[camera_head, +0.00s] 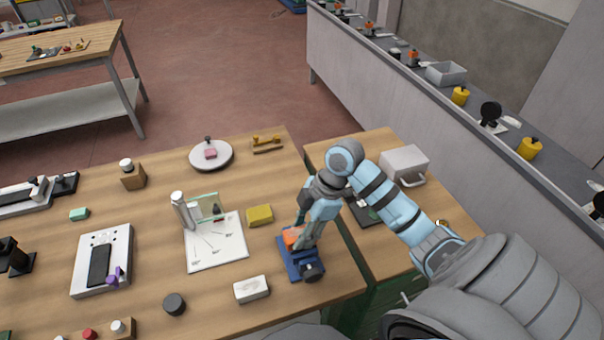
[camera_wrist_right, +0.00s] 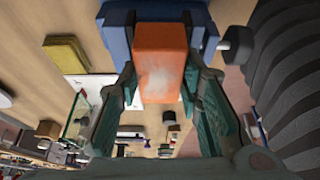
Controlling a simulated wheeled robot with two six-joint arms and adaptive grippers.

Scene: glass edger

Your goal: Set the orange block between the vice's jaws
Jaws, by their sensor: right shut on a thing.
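The blue vice (camera_head: 303,268) stands near the right edge of the wooden table, its dark screw end toward me. My right gripper (camera_head: 304,238) points down over the vice's far part, shut on the orange block (camera_head: 291,236). In the right wrist view the orange block (camera_wrist_right: 161,62) sits between the two green-padded fingers, in front of the blue vice (camera_wrist_right: 116,38). The gripper hides part of the vice's jaws, so I cannot tell whether the block rests between them or just above. My left gripper is not in view.
A yellow block (camera_head: 259,215) and a white sheet with a glass pane (camera_head: 215,243) lie left of the vice. A pale block (camera_head: 251,289) lies in front of it at the left. A grey box (camera_head: 404,165) is on the side table.

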